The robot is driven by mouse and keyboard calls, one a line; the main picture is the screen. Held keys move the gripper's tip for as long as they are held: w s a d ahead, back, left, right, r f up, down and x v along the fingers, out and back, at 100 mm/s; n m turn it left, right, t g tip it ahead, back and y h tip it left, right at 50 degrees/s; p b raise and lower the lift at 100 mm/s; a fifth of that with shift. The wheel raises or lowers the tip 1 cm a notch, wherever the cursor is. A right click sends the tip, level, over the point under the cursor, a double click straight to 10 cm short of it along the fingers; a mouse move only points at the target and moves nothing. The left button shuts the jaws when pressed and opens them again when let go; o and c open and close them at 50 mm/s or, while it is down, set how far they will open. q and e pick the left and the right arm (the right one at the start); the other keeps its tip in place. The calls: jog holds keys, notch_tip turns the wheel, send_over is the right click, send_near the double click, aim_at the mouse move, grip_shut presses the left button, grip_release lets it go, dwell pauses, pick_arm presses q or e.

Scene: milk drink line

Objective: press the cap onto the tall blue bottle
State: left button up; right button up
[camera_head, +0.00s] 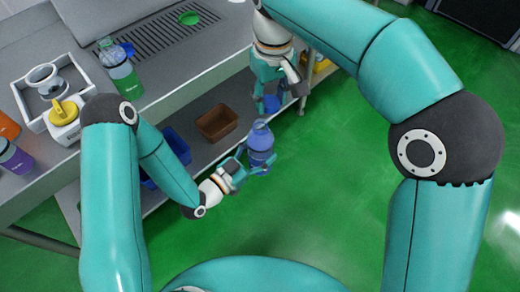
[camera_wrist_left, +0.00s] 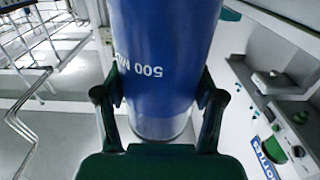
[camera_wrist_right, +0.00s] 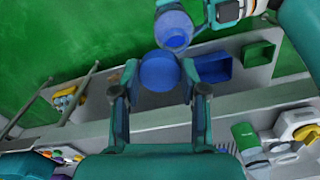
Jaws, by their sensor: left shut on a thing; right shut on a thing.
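The tall blue bottle (camera_head: 262,146) is held upright off the table by my left gripper (camera_head: 252,168), whose fingers are on either side of it. It fills the middle of the left wrist view (camera_wrist_left: 165,60), with "500" lettering upside down. Its top is uncapped and shows as an open mouth in the right wrist view (camera_wrist_right: 174,42). My right gripper (camera_head: 272,98) is shut on a blue cap (camera_wrist_right: 160,73). The cap is above and a little right of the bottle in the head view, apart from it.
A green bottle (camera_head: 124,80) and a white machine with a yellow knob (camera_head: 64,112) stand on the bench at left. A brown bin (camera_head: 217,122) and a blue bin (camera_head: 168,160) sit on the lower shelf. The green floor (camera_head: 330,200) is clear.

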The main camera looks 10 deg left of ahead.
aim_at(261, 124)
jog(key=shift+s+a+r, duration=0.15)
jog(key=shift+s+a, duration=0.15)
jog(key=shift+a, duration=0.2)
jog(key=shift+s+a+r, duration=0.15)
jog(key=shift+s+a, duration=0.15)
jog(key=shift+a, duration=0.2)
jog(key=shift+f, duration=2.05)
jog(key=shift+f, duration=0.8)
jog(key=shift+f, duration=0.65)
jog(key=o, duration=0.8)
